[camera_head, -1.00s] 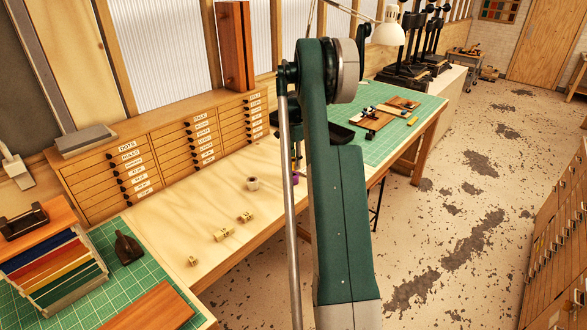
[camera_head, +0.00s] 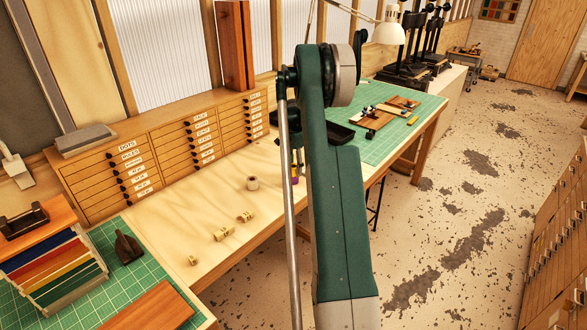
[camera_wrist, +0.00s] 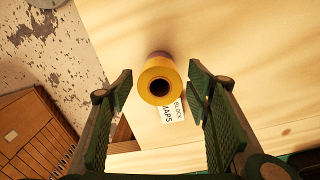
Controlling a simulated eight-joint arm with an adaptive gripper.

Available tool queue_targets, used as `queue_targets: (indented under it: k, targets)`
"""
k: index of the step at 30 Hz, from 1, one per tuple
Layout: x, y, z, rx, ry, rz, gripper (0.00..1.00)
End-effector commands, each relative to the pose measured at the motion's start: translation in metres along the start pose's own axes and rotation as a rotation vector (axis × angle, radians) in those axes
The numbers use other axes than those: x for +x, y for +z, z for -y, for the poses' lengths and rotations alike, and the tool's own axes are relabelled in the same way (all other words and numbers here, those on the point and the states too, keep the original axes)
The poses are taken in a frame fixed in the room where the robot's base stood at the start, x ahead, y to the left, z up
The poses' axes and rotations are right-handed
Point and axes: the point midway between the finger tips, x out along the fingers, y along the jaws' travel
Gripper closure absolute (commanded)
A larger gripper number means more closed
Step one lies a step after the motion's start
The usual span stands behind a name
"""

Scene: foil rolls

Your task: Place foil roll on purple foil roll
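A gold foil roll (camera_wrist: 158,86) stands upright in the wrist view, its round end and dark centre hole facing the camera. A purple band of the purple foil roll (camera_wrist: 158,55) shows at its far edge, beneath it, so the gold roll appears to sit on the purple one. In the head view the purple roll (camera_head: 295,180) shows as a small patch beside my arm, largely hidden. My gripper (camera_wrist: 160,88) is open, with one finger on each side of the gold roll and visible gaps between. My arm hides most of the gripper in the head view.
A label card (camera_wrist: 172,112) lies by the stacked rolls. A drawer cabinet (camera_head: 160,150) lines the back. Green cutting mats (camera_head: 395,140) lie at both ends.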

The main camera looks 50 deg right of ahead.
Motion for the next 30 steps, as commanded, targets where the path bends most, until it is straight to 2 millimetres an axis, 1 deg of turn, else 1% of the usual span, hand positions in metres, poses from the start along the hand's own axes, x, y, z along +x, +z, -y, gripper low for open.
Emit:
queue_targets:
  k: [11, 16, 23, 30]
  targets:
    - [-0.002, 0.0, 0.0, 0.0, 0.0, 0.0, 0.52]
    - [-0.009, 0.0, 0.0, 0.0, 0.0, 0.0, 0.52]
    - [-0.036, 0.0, 0.0, 0.0, 0.0, 0.0, 0.52]
    - [-0.075, 0.0, 0.0, 0.0, 0.0, 0.0, 0.52]
